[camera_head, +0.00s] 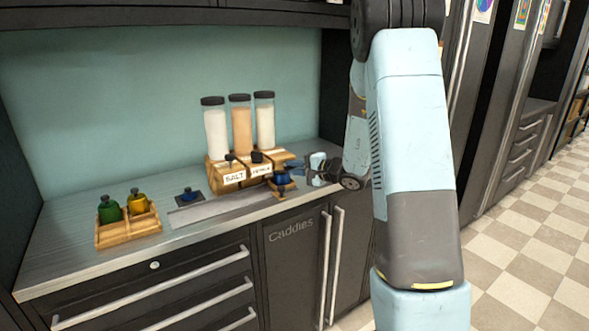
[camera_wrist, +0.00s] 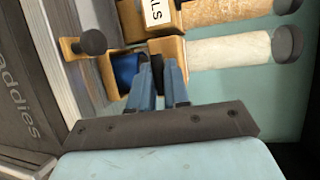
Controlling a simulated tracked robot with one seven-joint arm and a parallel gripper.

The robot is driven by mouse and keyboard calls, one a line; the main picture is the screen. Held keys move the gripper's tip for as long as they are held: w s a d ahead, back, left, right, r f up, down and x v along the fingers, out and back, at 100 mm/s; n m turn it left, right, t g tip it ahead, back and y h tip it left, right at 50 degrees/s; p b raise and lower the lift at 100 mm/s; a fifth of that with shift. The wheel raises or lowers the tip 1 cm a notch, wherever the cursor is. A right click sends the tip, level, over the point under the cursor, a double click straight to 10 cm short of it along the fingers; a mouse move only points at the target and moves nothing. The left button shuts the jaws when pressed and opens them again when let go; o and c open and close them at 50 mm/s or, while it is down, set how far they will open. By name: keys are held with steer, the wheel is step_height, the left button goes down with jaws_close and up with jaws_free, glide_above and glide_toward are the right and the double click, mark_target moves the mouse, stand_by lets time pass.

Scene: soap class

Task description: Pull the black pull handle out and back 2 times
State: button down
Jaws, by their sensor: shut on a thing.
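A wooden dispenser (camera_head: 225,178) stands on the counter with three clear tubes: white (camera_head: 214,130), peach (camera_head: 240,125) and white (camera_head: 264,120). My gripper (camera_head: 290,168) comes in from the right at the right-hand unit. In the wrist view my gripper (camera_wrist: 158,78) is shut on the black pull handle (camera_wrist: 157,65), in front of the right white tube (camera_wrist: 230,53). The fingers hide much of the handle. A blue container (camera_wrist: 125,70) sits just below and in front of it.
A wooden caddy (camera_head: 128,235) with green (camera_head: 109,211) and yellow (camera_head: 138,203) bottles stands at left. A dark blue item (camera_head: 188,195) lies between. A wooden piece with a dark knob (camera_wrist: 92,41) is near the counter's front edge. Drawers and a Caddies cabinet (camera_head: 295,260) are below.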

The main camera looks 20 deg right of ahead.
steer(key=s, duration=0.2)
steer(key=s+d, duration=0.1)
steer(key=shift+s+f, duration=0.15)
steer(key=shift+f, duration=0.15)
steer(key=c, duration=1.1)
jaws_free()
steer(key=shift+r, duration=0.15)
steer(key=v, duration=1.3)
steer(key=shift+s+d, duration=0.2)
steer(key=shift+d, duration=0.15)
